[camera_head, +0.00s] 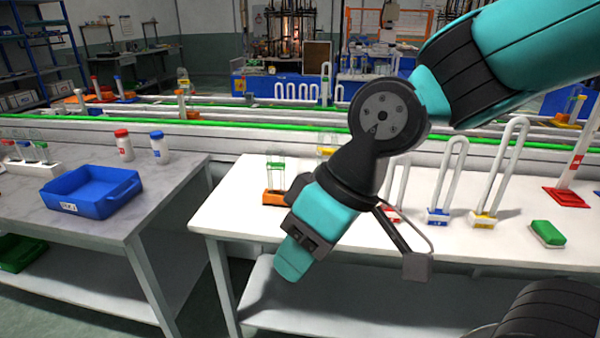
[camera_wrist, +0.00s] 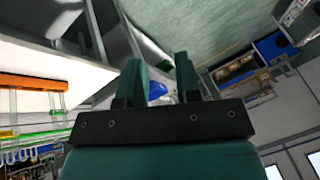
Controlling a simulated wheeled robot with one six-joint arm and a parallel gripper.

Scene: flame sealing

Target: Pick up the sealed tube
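An orange holder (camera_head: 275,198) stands on the white table with clear glass tubes (camera_head: 277,172) upright in it. I cannot tell which of them is sealed. My gripper (camera_head: 291,266) hangs in front of the white table's near edge, apart from the holder and pointing down. In the wrist view, my gripper (camera_wrist: 159,64) has its two fingers apart with nothing held between them. An orange holder (camera_wrist: 45,82) with clear tubes (camera_wrist: 57,103) shows there at the left, outside the fingers.
U-shaped glass tubes on red, blue (camera_head: 437,215) and yellow bases stand on the white table (camera_head: 480,248), with a green block (camera_head: 547,234) at right. On the left table are a blue tray (camera_head: 92,190), a red-capped bottle (camera_head: 123,146), a blue-capped bottle (camera_head: 159,148) and a white rack (camera_head: 33,167).

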